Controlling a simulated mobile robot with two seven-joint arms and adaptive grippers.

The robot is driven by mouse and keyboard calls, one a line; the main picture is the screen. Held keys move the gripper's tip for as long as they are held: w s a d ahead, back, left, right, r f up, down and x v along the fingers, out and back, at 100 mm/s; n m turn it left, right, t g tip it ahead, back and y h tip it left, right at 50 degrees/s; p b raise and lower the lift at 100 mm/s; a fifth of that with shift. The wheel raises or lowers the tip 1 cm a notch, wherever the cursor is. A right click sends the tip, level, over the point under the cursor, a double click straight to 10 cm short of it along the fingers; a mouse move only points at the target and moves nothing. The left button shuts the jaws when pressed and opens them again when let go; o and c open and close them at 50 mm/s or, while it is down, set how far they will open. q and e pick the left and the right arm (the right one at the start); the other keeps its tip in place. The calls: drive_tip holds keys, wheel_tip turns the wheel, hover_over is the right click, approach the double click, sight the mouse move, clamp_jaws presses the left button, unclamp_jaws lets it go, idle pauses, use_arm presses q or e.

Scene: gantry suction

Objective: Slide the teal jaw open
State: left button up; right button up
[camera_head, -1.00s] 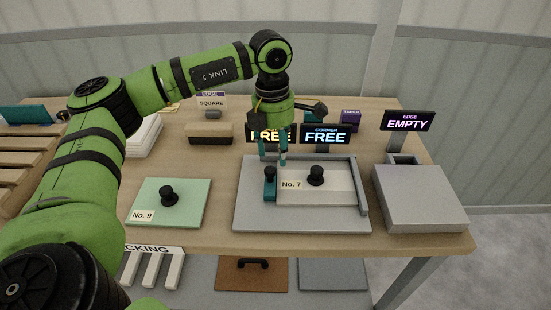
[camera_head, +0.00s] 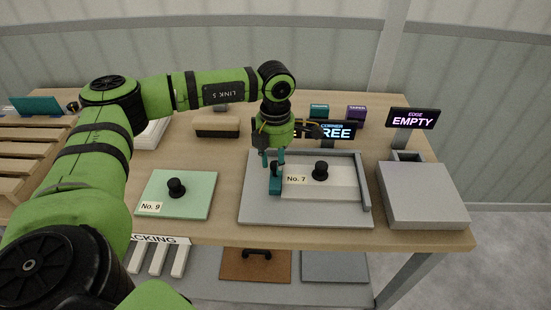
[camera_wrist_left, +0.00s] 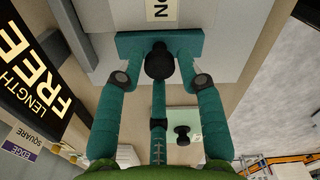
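The teal jaw (camera_head: 276,187) is a small upright bar with a black knob, at the left end of a pale plate marked No. 7 (camera_head: 335,182) in a grey fixture (camera_head: 300,217). My left gripper (camera_head: 274,161) points down over the jaw's knob. In the left wrist view the jaw (camera_wrist_left: 128,41) lies across the top and its black knob (camera_wrist_left: 159,62) sits between the spread teal fingers. The gripper is open, and I cannot tell whether a finger touches the knob. My right gripper is not in view.
A green plate No. 9 (camera_head: 196,202) lies to the left and a grey block (camera_head: 425,195) to the right. Signs stand behind the fixture, including an EMPTY sign (camera_head: 413,119). A brush-like block (camera_head: 217,126) lies behind. Bare wood separates the green plate and fixture.

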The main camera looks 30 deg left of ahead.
use_arm(q)
clamp_jaws()
drive_tip(key=s+a, duration=0.1)
drive_tip(key=a, duration=0.1)
drive_tip(key=s+a, duration=0.1)
drive_tip(key=a, duration=0.1)
drive_tip(key=s+a+b, duration=0.1)
drive_tip(key=shift+s+a, duration=0.3)
drive_tip(key=shift+a, duration=0.1)
drive_tip(key=shift+w+d, duration=0.1)
drive_tip(key=o, duration=0.7)
unclamp_jaws()
drive_tip(key=shift+c, duration=0.2)
drive_tip(key=shift+o, duration=0.4)
